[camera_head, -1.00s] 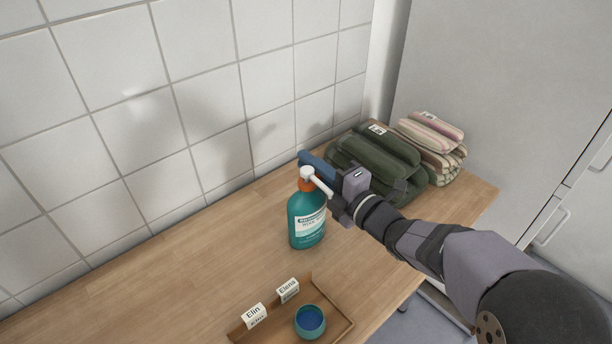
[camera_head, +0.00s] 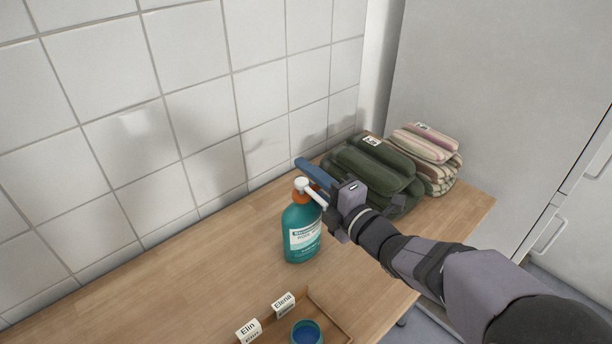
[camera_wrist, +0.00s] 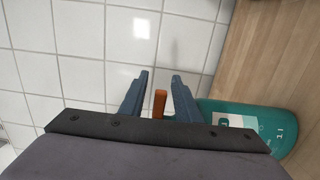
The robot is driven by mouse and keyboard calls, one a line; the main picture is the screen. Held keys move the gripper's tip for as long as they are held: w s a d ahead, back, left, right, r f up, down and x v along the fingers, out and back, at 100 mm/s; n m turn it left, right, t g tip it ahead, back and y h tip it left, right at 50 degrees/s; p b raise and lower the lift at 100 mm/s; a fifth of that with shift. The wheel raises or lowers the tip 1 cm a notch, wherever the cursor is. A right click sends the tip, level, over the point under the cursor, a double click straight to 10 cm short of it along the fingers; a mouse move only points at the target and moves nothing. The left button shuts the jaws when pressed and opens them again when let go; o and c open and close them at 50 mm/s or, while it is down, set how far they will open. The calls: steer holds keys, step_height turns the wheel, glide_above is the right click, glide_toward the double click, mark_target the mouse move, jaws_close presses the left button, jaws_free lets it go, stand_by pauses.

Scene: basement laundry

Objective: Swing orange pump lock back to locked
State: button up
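A teal pump bottle (camera_head: 301,238) with a white label stands upright on the wooden table. Its white pump head (camera_head: 303,185) points its spout toward the lower right, and an orange lock collar (camera_head: 299,196) sits under the head. In the wrist view an orange tab (camera_wrist: 159,103) shows between the two blue fingers of my gripper (camera_wrist: 160,92), with a gap on each side of it. The bottle (camera_wrist: 250,122) lies to the right there. In the head view my gripper (camera_head: 315,175) is at pump height, just behind the head. The fingers partly hide each other.
A wooden tray (camera_head: 331,313) at the front holds a blue-filled teal cup (camera_head: 306,333) and two name cards, "Elin" (camera_head: 248,331) and "Elena" (camera_head: 284,304). Folded green towels (camera_head: 372,165) and striped ones (camera_head: 428,150) lie behind my gripper. The tiled wall is close; the table's left is clear.

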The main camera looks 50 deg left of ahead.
steer(key=d, duration=0.7)
steer(key=shift+s+b, duration=0.3)
steer(key=shift+b, duration=0.1)
steer(key=shift+w, duration=0.1)
